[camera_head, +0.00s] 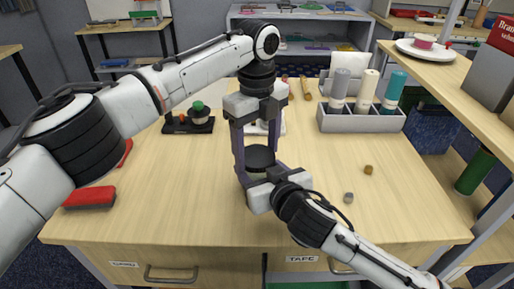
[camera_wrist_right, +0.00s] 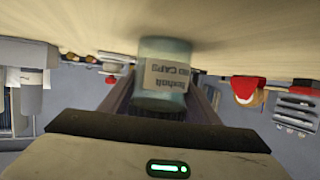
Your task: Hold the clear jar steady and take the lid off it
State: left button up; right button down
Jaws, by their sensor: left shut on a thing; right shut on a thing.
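The jar shows best in the right wrist view (camera_wrist_right: 165,70), upside down there, as a pale see-through body with a printed paper label, between the fingers of my right gripper. In the head view its dark round lid (camera_head: 260,158) shows, with the body mostly hidden below. My left gripper (camera_head: 257,152) reaches down from above, its two fingers on either side of the lid and shut on it. My right gripper (camera_head: 262,172) comes from the front right and is shut on the jar body. I cannot tell whether a gap separates lid and jar.
A grey holder (camera_head: 360,122) with several bottles stands at the back right. A black tray (camera_head: 188,125) with small knobs is at back left. Two small pieces (camera_head: 368,169) lie right of the jar. The front middle is clear.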

pick_arm(q)
jog(key=o, duration=1.2)
jog(key=shift+r, duration=0.15)
notch_tip(320, 180, up, 4)
jog(key=shift+r, duration=0.15)
jog(key=shift+c, duration=0.5)
notch_tip(320, 180, up, 2)
jog(key=shift+r+m, duration=0.25)
jog(key=shift+m, duration=0.95)
jog(key=shift+r+m, duration=0.25)
jog(key=shift+m, duration=0.05)
jog(key=shift+f, duration=0.1)
notch_tip(320, 180, down, 7)
jog(key=shift+f, duration=0.2)
